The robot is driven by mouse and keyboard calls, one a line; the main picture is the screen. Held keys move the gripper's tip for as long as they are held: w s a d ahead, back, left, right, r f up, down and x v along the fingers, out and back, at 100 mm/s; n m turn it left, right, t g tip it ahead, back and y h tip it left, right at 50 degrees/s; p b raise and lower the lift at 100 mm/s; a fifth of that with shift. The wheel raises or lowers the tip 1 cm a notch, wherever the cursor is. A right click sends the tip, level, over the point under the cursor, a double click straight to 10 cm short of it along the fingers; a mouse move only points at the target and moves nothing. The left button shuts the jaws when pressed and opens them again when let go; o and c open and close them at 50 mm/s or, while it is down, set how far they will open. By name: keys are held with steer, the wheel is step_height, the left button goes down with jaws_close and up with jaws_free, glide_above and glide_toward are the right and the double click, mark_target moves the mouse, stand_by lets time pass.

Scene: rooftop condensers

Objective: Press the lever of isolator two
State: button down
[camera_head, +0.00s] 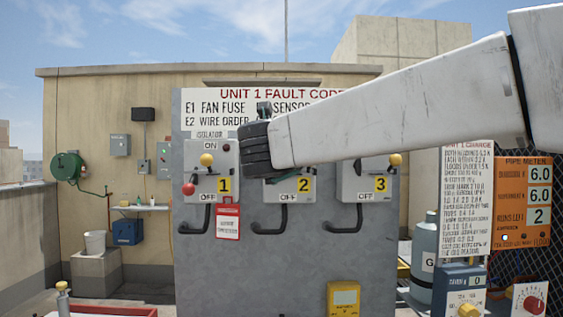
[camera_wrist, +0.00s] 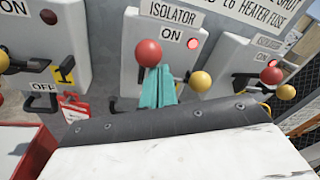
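Isolator two (camera_head: 332,188) is the middle grey box on the panel, marked by a yellow "2" plate; my arm hides most of its front in the head view. In the wrist view the middle isolator (camera_wrist: 128,62) shows a red ball (camera_wrist: 148,53), a yellow ball (camera_wrist: 200,81) and a lit red lamp (camera_wrist: 193,44) by ON. My gripper's teal fingers (camera_wrist: 158,86) are together and empty, just below the red ball in that view; I cannot tell whether they touch it. In the head view my gripper (camera_head: 264,108) is partly hidden by the dark wrist.
Isolator one (camera_head: 203,170), with a red tag (camera_head: 228,222) beside it, stands left; its lamp is dark. Isolator three (camera_head: 366,190) stands right, with a red ball (camera_wrist: 271,75) and a yellow ball (camera_wrist: 285,101) in the wrist view. Bent black handles hang below the boxes.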

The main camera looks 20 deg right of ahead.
steer(key=shift+w+r, duration=0.1)
steer(key=shift+r, duration=0.75)
step_height(320, 180, down, 5)
steer(key=s+d, duration=0.1)
steer(key=s, duration=0.1)
steer(key=s+a+r, duration=0.3)
steer(key=s+r, duration=0.3)
steer(key=shift+s+a, duration=0.2)
steer(key=shift+s, duration=0.15)
